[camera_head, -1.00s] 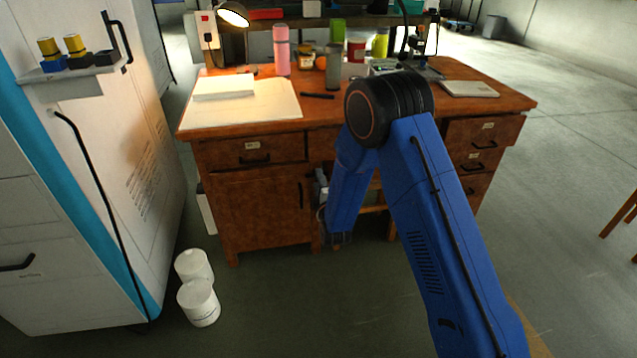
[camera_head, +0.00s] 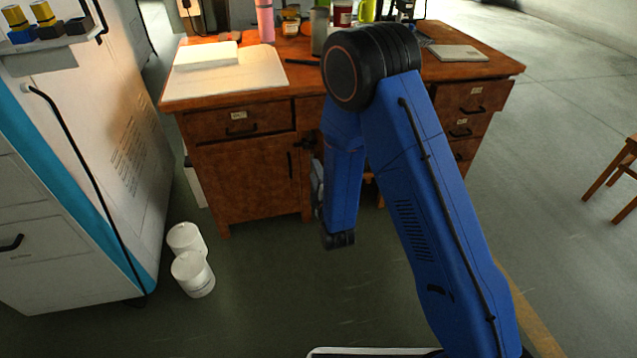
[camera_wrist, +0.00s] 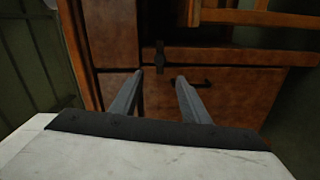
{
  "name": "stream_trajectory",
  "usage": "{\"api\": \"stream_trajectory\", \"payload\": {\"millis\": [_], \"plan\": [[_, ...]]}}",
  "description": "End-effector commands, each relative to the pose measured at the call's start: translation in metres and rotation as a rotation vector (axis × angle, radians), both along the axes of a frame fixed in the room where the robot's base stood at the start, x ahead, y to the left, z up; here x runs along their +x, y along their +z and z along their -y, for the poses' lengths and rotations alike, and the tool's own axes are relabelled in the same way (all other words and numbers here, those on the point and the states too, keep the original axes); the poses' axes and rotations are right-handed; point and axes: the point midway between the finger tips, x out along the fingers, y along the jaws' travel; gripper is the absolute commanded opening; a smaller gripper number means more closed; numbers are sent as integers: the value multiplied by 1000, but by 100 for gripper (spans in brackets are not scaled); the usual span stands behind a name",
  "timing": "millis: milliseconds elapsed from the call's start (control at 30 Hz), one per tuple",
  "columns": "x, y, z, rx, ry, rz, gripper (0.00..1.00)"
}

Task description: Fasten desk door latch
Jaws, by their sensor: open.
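The wooden desk's door (camera_head: 245,178) stands at the left of the knee space and looks shut. It has a dark upright handle (camera_head: 290,165), which also shows in the wrist view (camera_wrist: 196,83). A small dark latch (camera_head: 308,142) sits near the door's upper right edge. In the wrist view the latch (camera_wrist: 160,57) is a dark bar on the wooden post beside the door (camera_wrist: 235,95); I cannot tell whether it overlaps the door. My gripper (camera_wrist: 155,78) is open and empty, its two grey fingers pointing towards the latch and handle, apparently apart from both.
A drawer (camera_head: 240,122) sits above the door. Two white tubs (camera_head: 193,273) stand on the floor left of the desk, beside a white machine cabinet (camera_head: 85,150). A wooden stool (camera_head: 615,175) is far right. The floor before the door is clear.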

Motion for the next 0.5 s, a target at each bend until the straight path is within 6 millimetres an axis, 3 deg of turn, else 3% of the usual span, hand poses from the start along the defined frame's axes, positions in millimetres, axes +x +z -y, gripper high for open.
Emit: {"api": "stream_trajectory", "payload": {"millis": [200, 500], "plan": [[-30, 0, 8, -1, 1, -1, 42], [-42, 0, 12, 0, 0, 0, 42]]}}
